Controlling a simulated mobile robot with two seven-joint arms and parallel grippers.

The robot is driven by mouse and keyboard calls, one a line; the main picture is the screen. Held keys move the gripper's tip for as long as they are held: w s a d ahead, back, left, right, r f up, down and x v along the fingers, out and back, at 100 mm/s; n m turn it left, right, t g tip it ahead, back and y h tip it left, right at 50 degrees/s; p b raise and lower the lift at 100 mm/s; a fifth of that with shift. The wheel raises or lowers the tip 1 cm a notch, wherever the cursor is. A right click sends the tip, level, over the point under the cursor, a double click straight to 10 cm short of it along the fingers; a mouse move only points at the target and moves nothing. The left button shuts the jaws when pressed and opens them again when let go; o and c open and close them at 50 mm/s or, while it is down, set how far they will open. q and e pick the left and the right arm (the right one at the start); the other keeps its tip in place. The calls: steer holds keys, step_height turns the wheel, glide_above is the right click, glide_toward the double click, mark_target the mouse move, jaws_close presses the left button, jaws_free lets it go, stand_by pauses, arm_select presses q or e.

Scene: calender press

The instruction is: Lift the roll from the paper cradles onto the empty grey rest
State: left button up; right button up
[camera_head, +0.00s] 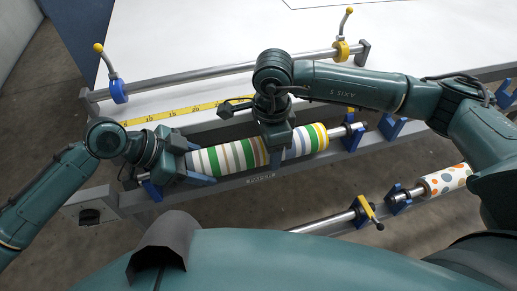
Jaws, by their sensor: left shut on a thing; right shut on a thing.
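A metal shaft end (340,132) sticks out at the right, beside a blue cradle (353,138). Whether the roll touches the cradles is unclear. The left shaft end is mostly hidden by my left gripper. I cannot tell which part is the empty grey rest.
A white table (220,40) with a yellow scale (160,117) lies behind. A metal bar (225,70) with blue and yellow clamps crosses it.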

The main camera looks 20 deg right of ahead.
arm_select(q)
steer(key=c, duration=0.5)
arm_select(e)
steer(key=c, duration=0.5)
arm_select(q)
steer(key=shift+r, duration=0.1)
arm_select(e)
steer(key=shift+r, duration=0.1)
